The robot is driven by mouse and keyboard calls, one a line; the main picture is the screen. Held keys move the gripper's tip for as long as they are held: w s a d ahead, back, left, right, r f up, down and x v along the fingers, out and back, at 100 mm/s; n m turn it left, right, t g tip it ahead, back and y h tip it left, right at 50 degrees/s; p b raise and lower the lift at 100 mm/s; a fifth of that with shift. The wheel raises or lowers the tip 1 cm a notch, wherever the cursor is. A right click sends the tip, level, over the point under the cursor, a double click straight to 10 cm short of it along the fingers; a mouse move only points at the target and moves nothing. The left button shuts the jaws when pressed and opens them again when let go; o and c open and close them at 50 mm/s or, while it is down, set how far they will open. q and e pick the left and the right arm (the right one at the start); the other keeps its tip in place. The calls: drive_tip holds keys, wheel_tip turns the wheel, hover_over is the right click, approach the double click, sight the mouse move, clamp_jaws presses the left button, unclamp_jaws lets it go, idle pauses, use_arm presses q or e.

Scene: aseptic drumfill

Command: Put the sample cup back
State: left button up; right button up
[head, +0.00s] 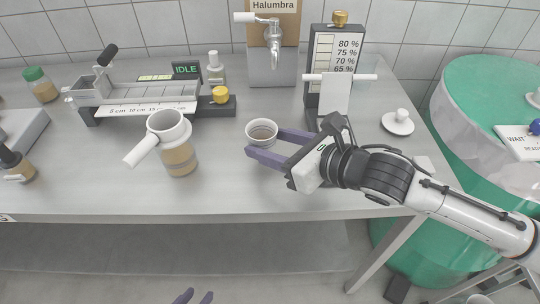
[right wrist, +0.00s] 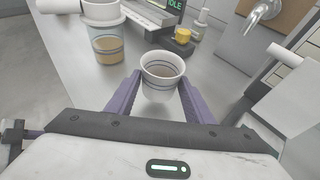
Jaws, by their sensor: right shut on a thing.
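The right wrist view shows the cup (right wrist: 162,78) between the fingertips. I cannot tell whether its base touches the bench.
A larger handled jug (head: 180,158) with brown contents stands left of the cup. Behind are a tap (head: 273,45), a gauge with percentage marks (head: 335,55) and an instrument reading IDLE (head: 187,70). A white lid with a knob (head: 398,122) lies right. A green drum (head: 480,95) stands beyond the bench's right end.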

wheel_tip(320, 180, down, 4)
drive_tip(key=shift+r, duration=0.2)
drive_tip(key=shift+f, duration=0.1)
drive_tip(key=shift+f, duration=0.15)
drive_tip(key=o, duration=1.2)
